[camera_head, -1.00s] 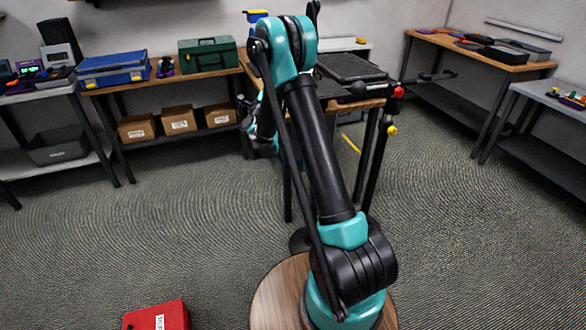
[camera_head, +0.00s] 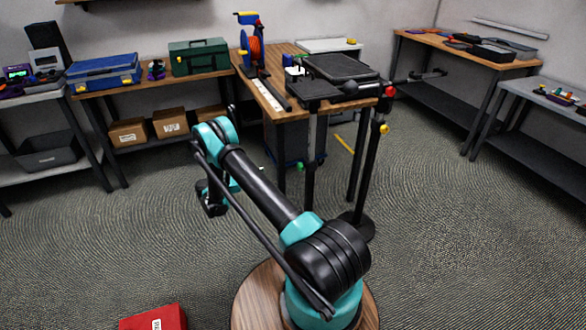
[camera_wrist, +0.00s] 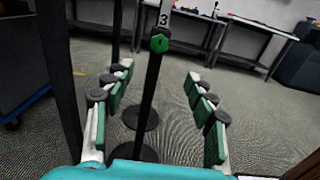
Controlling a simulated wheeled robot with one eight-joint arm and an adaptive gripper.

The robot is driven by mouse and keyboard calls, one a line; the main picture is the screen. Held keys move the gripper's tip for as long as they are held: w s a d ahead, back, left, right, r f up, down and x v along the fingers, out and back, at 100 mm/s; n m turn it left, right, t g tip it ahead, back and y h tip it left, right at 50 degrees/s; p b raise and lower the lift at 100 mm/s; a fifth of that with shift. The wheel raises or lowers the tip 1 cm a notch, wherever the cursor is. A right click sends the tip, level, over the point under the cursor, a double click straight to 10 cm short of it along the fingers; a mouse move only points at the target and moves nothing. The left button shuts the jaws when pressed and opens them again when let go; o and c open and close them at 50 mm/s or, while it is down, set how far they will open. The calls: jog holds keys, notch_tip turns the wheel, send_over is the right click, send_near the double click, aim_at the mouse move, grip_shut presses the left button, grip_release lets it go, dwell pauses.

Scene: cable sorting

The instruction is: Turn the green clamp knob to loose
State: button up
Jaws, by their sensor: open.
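The green clamp knob (camera_head: 300,166) is small and sits low on a dark upright post in front of the middle table. In the wrist view, the green knob (camera_wrist: 159,43) shows on the post below a pale strip marked 3. My gripper (camera_wrist: 158,76) is open and empty, with green-padded fingers on both sides of the picture. The knob appears beyond the fingertips, near the middle and slightly above them, not touched. In the head view my gripper (camera_head: 211,199) is left of the knob and partly hidden by my arm.
A red knob (camera_head: 390,91) and a yellow knob (camera_head: 384,129) sit on neighbouring posts at the right. Dark round stand bases (camera_wrist: 140,117) are on the floor. The middle table (camera_head: 268,92) is behind the posts. A red box (camera_head: 153,318) lies at the front left.

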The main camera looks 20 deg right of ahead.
aim_at(298, 166)
jog(key=d, duration=1.7)
jog(key=shift+w+d, duration=0.1)
jog(key=shift+w, duration=0.2)
jog(key=shift+c, duration=0.4)
jog(key=c, duration=1.1)
jog(key=shift+o, duration=0.2)
jog(key=shift+n, duration=0.4)
jog(key=n, duration=1.8)
jog(key=shift+w+f+n, duration=0.2)
jog(key=shift+n, duration=0.5)
